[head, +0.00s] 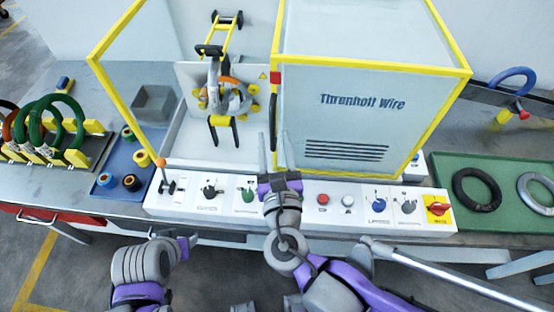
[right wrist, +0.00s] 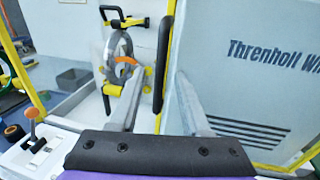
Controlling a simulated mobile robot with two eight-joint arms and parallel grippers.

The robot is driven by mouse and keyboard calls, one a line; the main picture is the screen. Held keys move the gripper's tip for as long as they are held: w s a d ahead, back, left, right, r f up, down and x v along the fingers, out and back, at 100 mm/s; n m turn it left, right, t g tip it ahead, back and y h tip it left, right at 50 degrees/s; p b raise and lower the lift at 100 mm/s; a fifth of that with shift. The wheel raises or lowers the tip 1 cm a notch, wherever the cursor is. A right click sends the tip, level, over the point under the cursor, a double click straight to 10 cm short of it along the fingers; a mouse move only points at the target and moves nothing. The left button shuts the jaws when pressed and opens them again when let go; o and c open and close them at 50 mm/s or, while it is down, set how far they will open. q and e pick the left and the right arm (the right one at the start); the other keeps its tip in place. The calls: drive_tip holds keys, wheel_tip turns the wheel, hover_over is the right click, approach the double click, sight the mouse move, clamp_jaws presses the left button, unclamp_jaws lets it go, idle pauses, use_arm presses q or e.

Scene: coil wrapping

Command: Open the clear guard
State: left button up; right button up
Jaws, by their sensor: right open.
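The yellow-framed clear guard (head: 372,68) stands over the right half of the machine, in front of the panel lettered "Threnhoff Wire". The bay to its left, with the coil (head: 232,98), looks uncovered. The guard's upright black handle (head: 273,122) is at its left edge; it also shows in the right wrist view (right wrist: 163,60). My right gripper (head: 271,152) is open, its fingers (right wrist: 160,95) on either side of the handle's lower end; contact cannot be told. My left gripper (head: 190,243) is low in front of the bench, its jaws unclear.
A control panel (head: 335,213) with knobs and an orange-topped lever (head: 161,163) runs along the front. A blue tray (head: 100,190) and a rack of green coils lie left. A green mat (head: 470,215) with rings lies right. A yellow-framed side panel (head: 122,108) bounds the bay.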

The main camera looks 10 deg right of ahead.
drive_tip(key=s, duration=0.7)
drive_tip(key=shift+a+p, duration=0.2)
drive_tip(key=shift+p, duration=0.15)
drive_tip(key=shift+d, duration=0.1)
drive_tip(key=s+d+f+m+g, duration=0.1)
drive_tip(key=d+f+m+g, duration=0.3)
drive_tip(key=m, duration=0.5)
drive_tip(key=s+d+f+m+g, duration=0.1)
drive_tip(key=d+f+m+g, duration=0.3)
drive_tip(key=m, duration=0.5)
drive_tip(key=s+d+f+m+g+h, duration=0.1)
drive_tip(key=d+f+m+g, duration=0.2)
drive_tip(key=f+m, duration=0.5)
drive_tip(key=shift+s+d+m+g, duration=0.2)
drive_tip(key=shift+d+m+g, duration=0.2)
drive_tip(key=shift+d+m, duration=0.45)
drive_tip(key=m, duration=0.2)
drive_tip(key=m+y, duration=0.1)
drive_tip(key=m, duration=0.2)
drive_tip(key=a+m+y, duration=0.1)
drive_tip(key=m, duration=0.1)
drive_tip(key=shift+s+m+g, duration=0.25)
drive_tip(key=shift+g, duration=0.15)
